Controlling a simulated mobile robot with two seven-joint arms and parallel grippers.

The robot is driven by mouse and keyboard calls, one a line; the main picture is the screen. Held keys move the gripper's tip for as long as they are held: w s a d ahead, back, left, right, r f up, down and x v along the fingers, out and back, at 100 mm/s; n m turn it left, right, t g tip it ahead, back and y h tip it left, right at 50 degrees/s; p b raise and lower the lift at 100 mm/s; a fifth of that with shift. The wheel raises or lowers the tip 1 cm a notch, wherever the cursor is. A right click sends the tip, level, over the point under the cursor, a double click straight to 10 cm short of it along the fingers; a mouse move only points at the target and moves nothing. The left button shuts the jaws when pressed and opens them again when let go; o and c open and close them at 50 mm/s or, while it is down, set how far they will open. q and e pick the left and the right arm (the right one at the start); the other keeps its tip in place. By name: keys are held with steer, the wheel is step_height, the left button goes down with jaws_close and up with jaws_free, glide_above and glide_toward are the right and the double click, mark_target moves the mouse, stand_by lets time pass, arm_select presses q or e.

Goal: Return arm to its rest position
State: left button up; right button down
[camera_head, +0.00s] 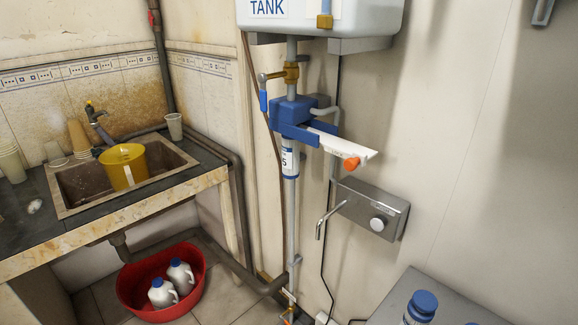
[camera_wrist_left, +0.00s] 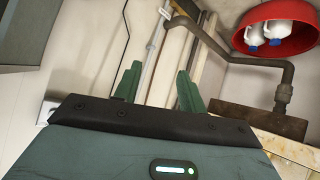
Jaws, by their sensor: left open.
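My left gripper (camera_wrist_left: 158,92) shows in the left wrist view, with its two green fingers spread apart and nothing between them. Behind the fingers are a pale wall and a vertical pipe, apart from the gripper as far as I can tell. Neither arm and neither gripper shows in the head view. My right gripper is not seen in either view.
A sink (camera_head: 68,189) with a yellow pot (camera_head: 125,165) is at left. A red tub (camera_head: 128,287) with white bottles sits on the floor. A tank (camera_head: 375,18), a blue valve unit (camera_head: 292,112) and a metal box (camera_head: 372,207) are wall-mounted. A blue-capped bottle (camera_head: 422,305) stands at lower right.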

arm_select(q)
steer(key=s+a+f+y, duration=0.1)
steer(key=s, duration=1)
steer(key=s+a+f+g, duration=0.1)
steer(key=s+a, duration=0.1)
steer(key=s, duration=1)
steer(key=shift+a+f+y+p, duration=0.15)
steer(key=shift+f+y+p, duration=0.2)
steer(key=shift+f+y, duration=0.05)
